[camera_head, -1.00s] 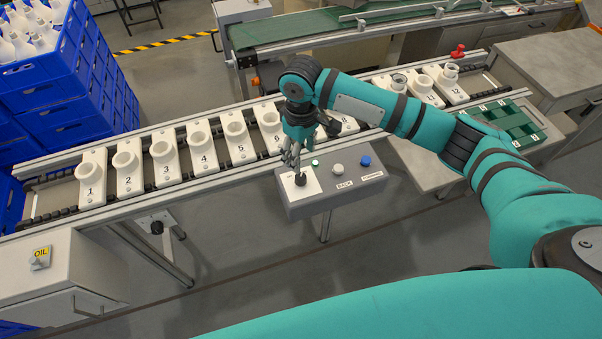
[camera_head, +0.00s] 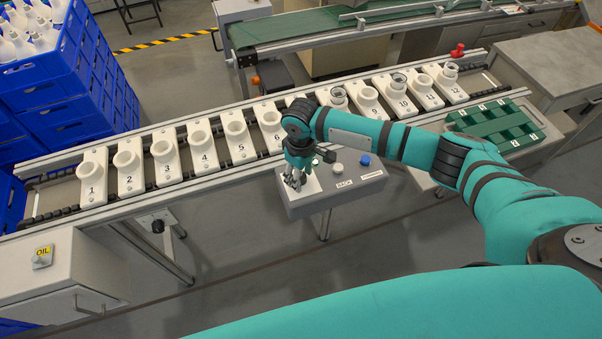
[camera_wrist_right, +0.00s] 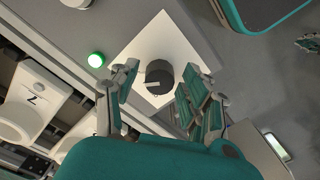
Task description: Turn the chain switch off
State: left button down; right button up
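The chain switch is a black rotary knob (camera_wrist_right: 159,78) on a white square plate (camera_wrist_right: 150,48), seen in the right wrist view. A light pointer line shows on the knob. In the head view the plate (camera_head: 311,186) is on the left end of a grey control box (camera_head: 335,198), and my right gripper hides the knob. My right gripper (camera_head: 294,183) points down over the plate. In the right wrist view its fingers (camera_wrist_right: 158,92) are spread on either side of the knob, with gaps visible to it. My left gripper is not in view.
A green tray (camera_head: 497,126) lies at right; blue crates (camera_head: 62,100) stand at left.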

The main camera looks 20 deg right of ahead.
grip_shut()
jog(key=shift+r+n, duration=0.1)
jog(key=shift+n, duration=0.2)
jog(key=shift+n+p, duration=0.8)
jog(key=shift+n, duration=0.2)
jog(key=n+p, duration=0.1)
jog(key=n, duration=0.2)
jog(key=shift+n, duration=0.3)
jog(key=n+p, duration=0.1)
jog(key=n, duration=0.2)
jog(key=shift+w+n, duration=0.1)
jog(key=shift+n, duration=0.2)
jog(key=n, duration=0.4)
